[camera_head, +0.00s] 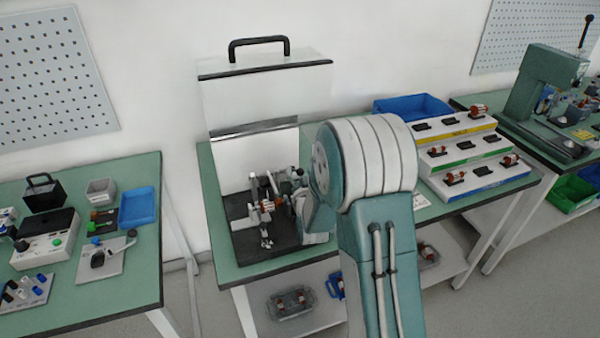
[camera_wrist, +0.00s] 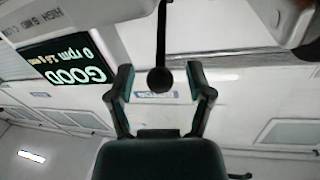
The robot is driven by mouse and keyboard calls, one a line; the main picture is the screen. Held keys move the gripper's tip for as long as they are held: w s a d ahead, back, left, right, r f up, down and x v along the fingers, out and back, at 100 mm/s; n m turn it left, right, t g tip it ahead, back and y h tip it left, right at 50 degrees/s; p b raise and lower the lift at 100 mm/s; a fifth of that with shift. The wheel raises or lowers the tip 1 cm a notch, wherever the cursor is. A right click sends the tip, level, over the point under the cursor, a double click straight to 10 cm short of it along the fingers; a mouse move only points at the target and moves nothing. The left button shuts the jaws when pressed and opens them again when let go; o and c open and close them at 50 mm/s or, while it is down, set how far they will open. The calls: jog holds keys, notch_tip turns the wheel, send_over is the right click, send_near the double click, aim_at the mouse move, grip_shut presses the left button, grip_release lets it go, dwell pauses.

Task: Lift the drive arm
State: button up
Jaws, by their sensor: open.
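In the wrist view a thin dark rod with a black ball knob (camera_wrist: 160,79) comes in from the top; it looks like the handle of the drive arm. My gripper (camera_wrist: 160,88) is open, with one finger on each side of the knob. The knob appears between the fingers, and I cannot tell whether they touch it. In the head view the test machine (camera_head: 240,238) has a black base with grey upright parts and a copper-coloured part (camera_head: 267,205). My arm hides its right side, and the drive arm is not clearly made out there.
A white hood with a black handle (camera_head: 259,45) stands raised behind the machine. An upside-down display (camera_wrist: 70,60) reads "GOOD" and "0 rpm". A stepped rack (camera_head: 470,160) with small copper parts and a blue bin (camera_head: 412,106) stand right of my arm.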

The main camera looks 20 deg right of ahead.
grip_shut()
